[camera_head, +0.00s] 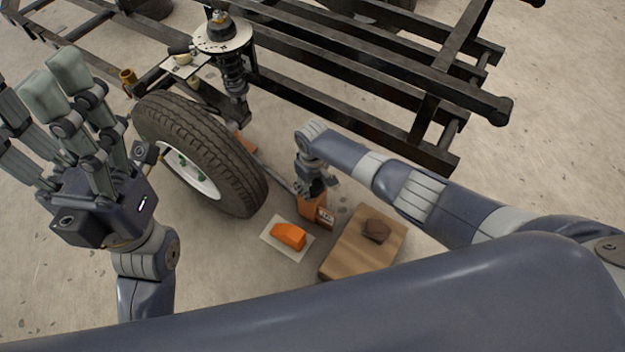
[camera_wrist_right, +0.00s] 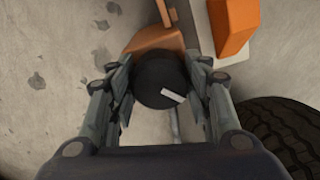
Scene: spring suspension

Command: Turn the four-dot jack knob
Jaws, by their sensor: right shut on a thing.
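The orange jack (camera_head: 313,208) stands on the floor beside the wheel, with a small pale label on its side. In the right wrist view, its orange body (camera_wrist_right: 158,38) lies behind a round black knob (camera_wrist_right: 155,72) with one white bar mark; I cannot make out any dots. My right gripper (camera_head: 314,186) reaches down to the jack. In its wrist view the fingers (camera_wrist_right: 163,92) are on both sides of the knob, shut on it. My left gripper (camera_head: 45,95) is raised at the left, fingers spread and empty.
A tyre (camera_head: 205,150) stands left of the jack, below a suspension strut (camera_head: 232,70) and black frame rails (camera_head: 330,118). An orange block (camera_head: 289,236) on a pale mat (camera_head: 270,243) and a wooden block (camera_head: 350,258) with a brown lump (camera_head: 376,230) lie nearby.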

